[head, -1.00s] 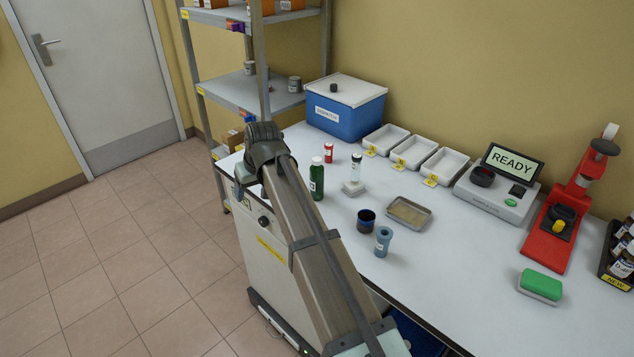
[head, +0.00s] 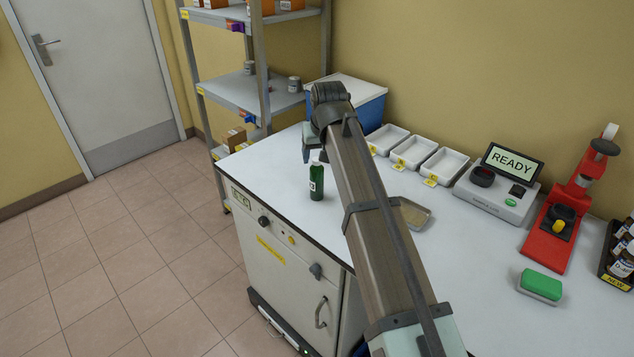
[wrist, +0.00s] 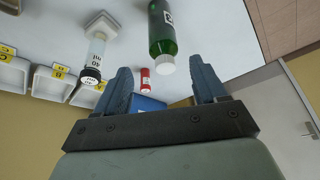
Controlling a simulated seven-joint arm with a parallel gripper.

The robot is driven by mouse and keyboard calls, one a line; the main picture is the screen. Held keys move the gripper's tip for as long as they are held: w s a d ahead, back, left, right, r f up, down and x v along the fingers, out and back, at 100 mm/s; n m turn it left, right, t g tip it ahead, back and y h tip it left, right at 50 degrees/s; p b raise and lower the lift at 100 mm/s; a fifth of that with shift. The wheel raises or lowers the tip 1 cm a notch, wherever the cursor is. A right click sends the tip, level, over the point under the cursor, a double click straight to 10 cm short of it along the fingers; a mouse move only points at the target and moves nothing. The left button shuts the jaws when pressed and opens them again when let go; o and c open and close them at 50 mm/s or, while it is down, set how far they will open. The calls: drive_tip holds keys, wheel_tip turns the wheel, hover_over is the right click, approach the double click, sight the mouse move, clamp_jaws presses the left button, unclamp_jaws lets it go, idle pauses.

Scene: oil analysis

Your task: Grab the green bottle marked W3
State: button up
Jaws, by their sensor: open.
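The green bottle (head: 316,184) with a white cap stands upright on the white worktop, near its front left edge. It also shows in the wrist view (wrist: 162,35), where part of its label is cut off; I cannot read the marking. My gripper (head: 308,152) is above the worktop by the bottle's top. In the wrist view my gripper (wrist: 163,82) is open and empty, with its two blue fingers apart. The bottle's cap shows in the gap between the fingers, apart from both in the picture. How far the fingers are from it in depth I cannot tell.
In the wrist view a white vial (wrist: 95,52) on a stand and a red container (wrist: 145,78) lie near the bottle.

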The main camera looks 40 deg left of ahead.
sight(318, 163)
drive_tip(key=shift+s+x, duration=0.15)
drive_tip(key=shift+x, duration=1.7)
drive_tip(key=shift+s+x, duration=0.15)
drive_tip(key=shift+x, duration=1.7)
drive_tip(key=shift+f, duration=0.1)
drive_tip(key=c, duration=1.2)
